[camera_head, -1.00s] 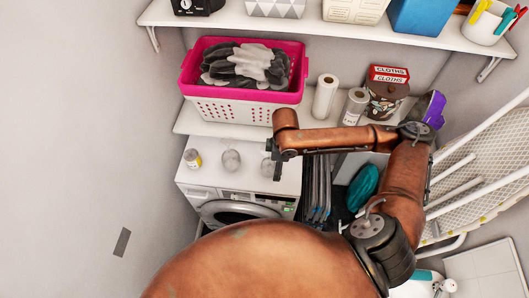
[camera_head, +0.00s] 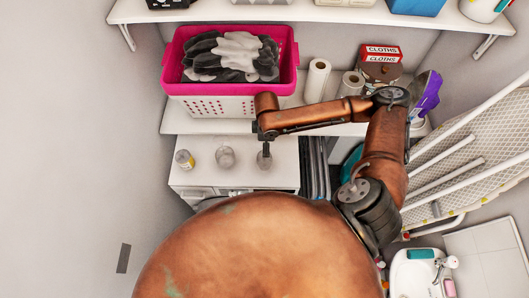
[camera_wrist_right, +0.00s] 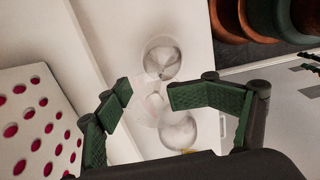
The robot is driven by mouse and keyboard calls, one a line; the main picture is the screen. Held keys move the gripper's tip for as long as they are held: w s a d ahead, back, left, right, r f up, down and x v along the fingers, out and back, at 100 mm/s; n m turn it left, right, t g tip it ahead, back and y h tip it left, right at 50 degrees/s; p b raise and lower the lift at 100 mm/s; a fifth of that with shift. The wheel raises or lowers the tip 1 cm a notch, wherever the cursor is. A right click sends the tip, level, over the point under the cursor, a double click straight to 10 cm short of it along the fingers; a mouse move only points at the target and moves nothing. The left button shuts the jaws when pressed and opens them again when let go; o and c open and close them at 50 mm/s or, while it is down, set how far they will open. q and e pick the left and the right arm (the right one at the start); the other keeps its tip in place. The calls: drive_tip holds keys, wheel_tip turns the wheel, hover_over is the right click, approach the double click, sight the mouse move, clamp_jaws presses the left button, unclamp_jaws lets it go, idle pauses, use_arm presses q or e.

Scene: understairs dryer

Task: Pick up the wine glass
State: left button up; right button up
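The right one (camera_head: 264,163) and the left one (camera_head: 225,157) show in the head view, small and faint; I cannot tell from there which is the wine glass. In the right wrist view both round glass shapes appear, one (camera_wrist_right: 162,55) just beyond the fingertips and one (camera_wrist_right: 178,130) lower down. My right gripper (camera_head: 265,148) points down over the right glass and partly covers it. In the right wrist view its fingers (camera_wrist_right: 149,92) are apart with no firm hold visible. My left gripper is out of view.
A pink and white basket (camera_head: 215,106) with grey cloths sits on the shelf behind the gripper. Paper rolls (camera_head: 317,80) and a cloths box (camera_head: 382,53) stand to the right. An ironing board leans at right.

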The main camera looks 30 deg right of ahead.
drive_tip(key=f, duration=0.2)
drive_tip(key=s+a+f+p, duration=0.1)
drive_tip(key=shift+f, duration=0.25)
drive_tip(key=shift+w+d+f, duration=0.1)
drive_tip(key=shift+w+f, duration=0.1)
drive_tip(key=shift+f, duration=0.9)
drive_tip(key=shift+o, duration=0.2)
drive_tip(key=shift+c, duration=0.8)
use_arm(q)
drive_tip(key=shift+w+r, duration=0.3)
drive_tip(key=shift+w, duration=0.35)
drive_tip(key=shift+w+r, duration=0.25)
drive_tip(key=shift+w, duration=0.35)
use_arm(e)
drive_tip(key=c, duration=1.1)
